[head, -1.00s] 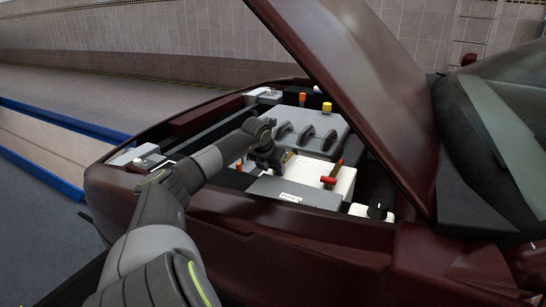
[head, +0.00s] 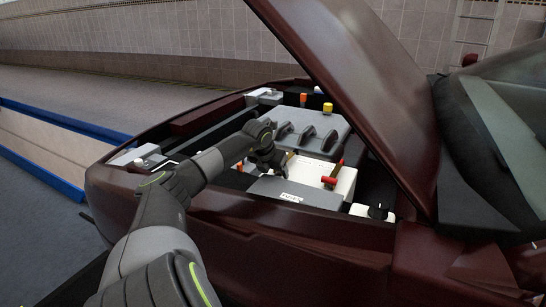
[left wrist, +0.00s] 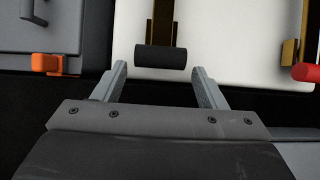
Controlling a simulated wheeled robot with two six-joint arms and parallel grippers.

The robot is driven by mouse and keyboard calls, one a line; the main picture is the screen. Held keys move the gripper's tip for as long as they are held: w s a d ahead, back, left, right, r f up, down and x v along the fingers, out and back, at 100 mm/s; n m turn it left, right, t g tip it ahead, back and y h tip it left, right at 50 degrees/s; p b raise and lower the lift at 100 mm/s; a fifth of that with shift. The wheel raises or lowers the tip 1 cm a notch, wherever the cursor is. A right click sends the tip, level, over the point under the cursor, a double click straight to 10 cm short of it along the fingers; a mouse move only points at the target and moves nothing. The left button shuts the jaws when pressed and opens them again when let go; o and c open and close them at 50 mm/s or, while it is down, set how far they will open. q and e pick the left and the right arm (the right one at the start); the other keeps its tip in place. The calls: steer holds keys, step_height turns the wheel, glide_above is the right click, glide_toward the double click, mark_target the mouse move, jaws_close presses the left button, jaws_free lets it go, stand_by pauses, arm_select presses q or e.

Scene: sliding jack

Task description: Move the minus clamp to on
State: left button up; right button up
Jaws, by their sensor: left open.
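The minus clamp, a black cylindrical grip on a brass strip (left wrist: 161,56), lies at the edge of the white battery (left wrist: 235,45) in the left wrist view. My left gripper (left wrist: 159,70) is open, with its fingertips on either side of the black grip and gaps visible on both sides. In the head view the left gripper (head: 280,167) is over the left part of the battery (head: 345,180) and hides the black grip. The red clamp (head: 330,181) sits to the right; it also shows in the left wrist view (left wrist: 305,72). My right gripper is not in view.
The raised hood (head: 350,80) slants over the right of the engine bay. A grey engine cover (head: 320,130) lies behind the battery. A grey labelled box (head: 300,190) is in front. An orange tab (left wrist: 47,63) is left of the gripper.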

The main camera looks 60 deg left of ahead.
arm_select(q)
steer(key=p+v, duration=0.1)
steer(key=v, duration=1.1)
steer(key=shift+a+p, duration=0.1)
steer(key=shift+p, duration=0.2)
steer(key=shift+s+r+p, duration=0.2)
steer(key=shift+r+p, duration=0.25)
steer(key=shift+p, duration=0.65)
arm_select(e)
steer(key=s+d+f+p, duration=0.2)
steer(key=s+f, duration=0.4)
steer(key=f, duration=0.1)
arm_select(q)
steer(key=shift+p+v, duration=2.25)
steer(key=shift+p, duration=1.25)
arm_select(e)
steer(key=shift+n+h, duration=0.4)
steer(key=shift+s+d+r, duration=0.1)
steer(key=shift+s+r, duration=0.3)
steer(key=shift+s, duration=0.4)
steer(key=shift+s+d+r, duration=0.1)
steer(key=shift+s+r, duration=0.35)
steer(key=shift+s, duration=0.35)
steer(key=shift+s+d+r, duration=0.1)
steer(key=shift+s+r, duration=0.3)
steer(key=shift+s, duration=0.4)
arm_select(q)
steer(key=shift+s+f, duration=0.1)
